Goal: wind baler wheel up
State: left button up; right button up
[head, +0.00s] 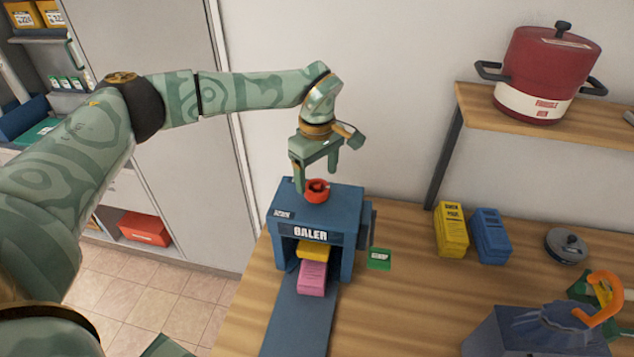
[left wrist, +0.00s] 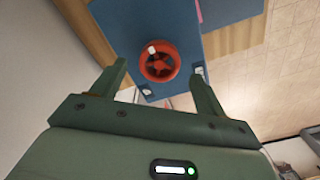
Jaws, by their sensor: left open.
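The baler (head: 325,223) is a blue box with a "BALER" label, standing on the wooden table. A red wheel (head: 317,190) lies flat on its top; the left wrist view shows it as a spoked red wheel (left wrist: 158,62) with a small white mark on its rim. A yellow block (head: 313,250) and a pink block (head: 312,279) sit in the baler's front opening and on its chute. My left gripper (head: 317,182) is open and points down just above the wheel. In the left wrist view its fingers (left wrist: 160,82) are apart, with the wheel lying beyond the tips. My right gripper is not in view.
A green card (head: 380,259) is beside the baler. Yellow (head: 451,230) and blue (head: 490,236) packs stand to the right. A shelf (head: 535,118) holds a red pot (head: 543,75). The middle tabletop is clear.

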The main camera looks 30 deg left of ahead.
aim_at(317, 186)
pick_arm(q)
jog(key=shift+f, duration=1.7)
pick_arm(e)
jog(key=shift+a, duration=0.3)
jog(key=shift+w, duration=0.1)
pick_arm(q)
jog(key=c, duration=1)
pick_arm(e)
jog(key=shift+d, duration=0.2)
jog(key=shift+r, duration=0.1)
